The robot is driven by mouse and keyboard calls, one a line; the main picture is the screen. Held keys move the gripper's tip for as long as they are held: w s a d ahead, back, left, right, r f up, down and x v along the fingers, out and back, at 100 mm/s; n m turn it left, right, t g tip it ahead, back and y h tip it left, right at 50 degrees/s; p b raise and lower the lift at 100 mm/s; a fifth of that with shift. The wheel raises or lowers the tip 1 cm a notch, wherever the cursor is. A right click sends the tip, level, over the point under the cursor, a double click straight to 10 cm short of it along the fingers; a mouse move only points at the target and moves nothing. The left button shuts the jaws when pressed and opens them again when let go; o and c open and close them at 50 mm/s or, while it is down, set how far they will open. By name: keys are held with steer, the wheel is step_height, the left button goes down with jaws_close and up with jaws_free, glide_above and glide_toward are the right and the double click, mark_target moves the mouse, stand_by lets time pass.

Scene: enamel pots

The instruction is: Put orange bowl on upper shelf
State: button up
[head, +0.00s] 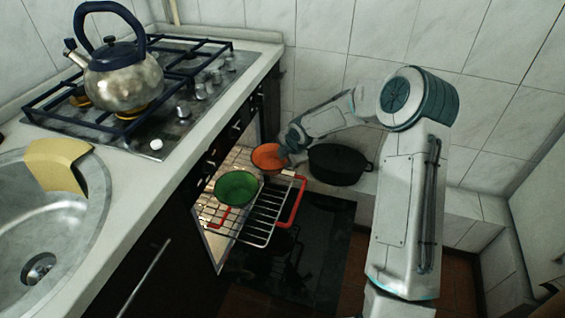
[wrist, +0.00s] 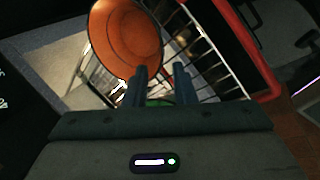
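The orange bowl (head: 266,157) is at the oven opening, behind the green bowl (head: 236,187). In the wrist view the orange bowl (wrist: 122,38) shows its inside, with rack bars beyond it. My gripper (head: 287,151) is at the orange bowl's right side. In the wrist view the fingers of my gripper (wrist: 161,70) stand apart, the left one overlapping the bowl's edge and the right one outside it. I cannot tell whether they touch the bowl or whether it rests on the rack. The wire oven rack (head: 262,222) with a red handle is pulled out; the green bowl is on it.
A black pot (head: 338,164) stands on a pale ledge right of the orange bowl. A kettle (head: 117,72) stands on the stove (head: 180,115). A sink (head: 25,215) with a yellow cloth (head: 57,162) is at left. The lowered dark oven door (head: 318,245) is below the rack.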

steer(key=s+d+r+m+g+h, duration=0.1)
steer(key=s+d+r+m, duration=0.25)
steer(key=s+r, duration=0.2)
steer(key=s+d+r+m+h, duration=0.2)
steer(key=s+r+m, duration=0.2)
steer(key=s, duration=0.2)
steer(key=s+d+r+m+g+h, duration=0.1)
steer(key=s+d+r+m, duration=0.1)
steer(key=s+r+m, duration=0.5)
steer(key=s+m, duration=0.3)
steer(key=s, duration=0.5)
steer(key=s+d+r+m+y, duration=0.1)
steer(key=s+r+m, duration=0.1)
steer(key=s+m, duration=0.4)
steer(key=s, duration=0.4)
steer(key=shift+s+d+r+g+y, duration=0.25)
steer(key=shift+d+r+g+y, duration=0.05)
steer(key=shift+r+g, duration=0.1)
